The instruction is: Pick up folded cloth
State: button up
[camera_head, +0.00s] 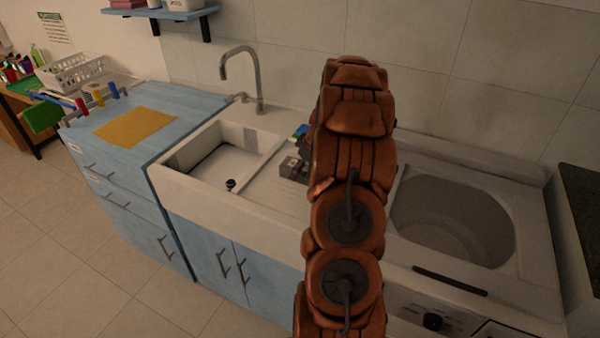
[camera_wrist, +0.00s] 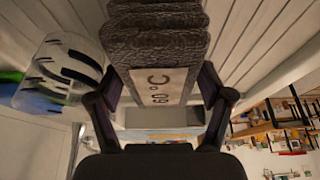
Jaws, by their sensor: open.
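In the wrist view, a dark grey, textured folded cloth (camera_wrist: 155,38) fills the top middle, with a pale label reading "60°C" on its near face. My gripper (camera_wrist: 162,84) is open, with one dark finger on each side of the label end of the cloth. I cannot tell whether the fingers touch it. In the head view, my orange-brown arm covers much of the area right of the sink, and I cannot make out the cloth there.
The white sink (camera_head: 225,165) with a curved tap (camera_head: 258,80) lies left of my arm. A round basin (camera_head: 450,220) is to the right. A yellow mat (camera_head: 135,125) lies on the blue cabinet. A clear container (camera_wrist: 60,72) stands left of the cloth.

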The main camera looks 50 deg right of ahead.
jog(key=c, duration=1.1)
jog(key=shift+r+p, duration=0.2)
jog(key=shift+p, duration=0.3)
